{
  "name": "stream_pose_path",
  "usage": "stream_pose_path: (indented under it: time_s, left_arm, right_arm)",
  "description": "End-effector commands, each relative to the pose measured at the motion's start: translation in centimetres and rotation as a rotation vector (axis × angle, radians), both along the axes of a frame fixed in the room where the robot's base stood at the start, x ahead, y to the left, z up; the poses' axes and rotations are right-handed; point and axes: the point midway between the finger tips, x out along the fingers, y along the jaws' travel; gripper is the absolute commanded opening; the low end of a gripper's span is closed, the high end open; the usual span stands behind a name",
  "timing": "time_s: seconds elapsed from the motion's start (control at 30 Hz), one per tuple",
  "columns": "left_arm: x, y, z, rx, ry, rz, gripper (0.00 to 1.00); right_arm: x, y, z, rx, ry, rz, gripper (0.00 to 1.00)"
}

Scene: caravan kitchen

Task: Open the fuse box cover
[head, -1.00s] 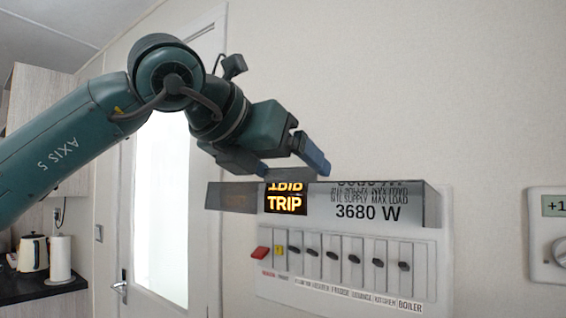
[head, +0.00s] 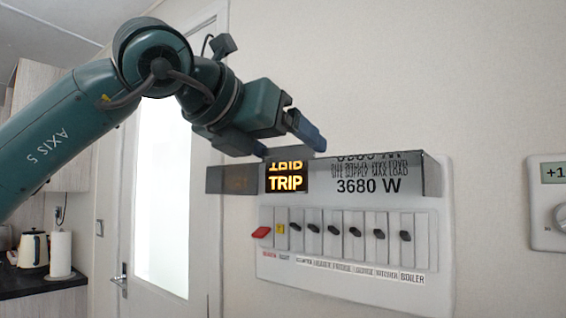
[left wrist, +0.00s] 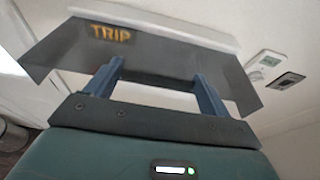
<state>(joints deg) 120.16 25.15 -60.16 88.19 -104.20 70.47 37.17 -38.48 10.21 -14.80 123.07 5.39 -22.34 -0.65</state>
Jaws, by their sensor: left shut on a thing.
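The fuse box (head: 350,278) is on the wall in the head view, with a lit TRIP display (head: 287,182) and the text 3680 W. Its grey, reflective cover (head: 430,178) is swung up and juts out above the row of switches, which are exposed. My left gripper (head: 284,146) is shut on the cover at its outer edge, from above. In the left wrist view the cover (left wrist: 60,62) spans beyond both fingers, and TRIP shows on it. The exact finger contact is hard to see. My right gripper is not in view.
A control panel with a dial (head: 548,205) is on the wall at the right. A door (head: 165,205) with a bright pane is at the left. A kettle (head: 33,250) and a paper roll (head: 60,253) stand on a dark counter.

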Motion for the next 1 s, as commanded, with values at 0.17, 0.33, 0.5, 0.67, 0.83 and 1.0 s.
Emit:
stream_pose_path:
  time_s: [0.17,0.33,0.5,0.67,0.83,1.0]
  left_arm:
    - [-0.4,0.3,-2.0,-0.041,-0.06,0.001,0.41]
    - [-0.7,0.6,-3.0,-0.082,-0.116,0.002,0.41]
    - [-1.0,0.7,-3.6,-0.116,-0.163,0.001,0.41]
    - [-1.1,0.8,-3.5,-0.13,-0.184,0.003,0.41]
    - [-1.1,0.8,-3.3,-0.132,-0.186,0.003,0.41]
    - [-1.1,0.8,-3.3,-0.132,-0.186,0.003,0.82]
  right_arm:
    - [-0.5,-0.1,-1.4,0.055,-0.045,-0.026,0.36]
    - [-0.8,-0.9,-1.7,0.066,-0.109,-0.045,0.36]
    - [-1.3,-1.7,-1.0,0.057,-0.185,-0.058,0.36]
    - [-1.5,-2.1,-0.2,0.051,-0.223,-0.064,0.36]
    - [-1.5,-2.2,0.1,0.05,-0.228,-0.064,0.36]
    - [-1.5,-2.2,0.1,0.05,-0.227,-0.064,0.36]
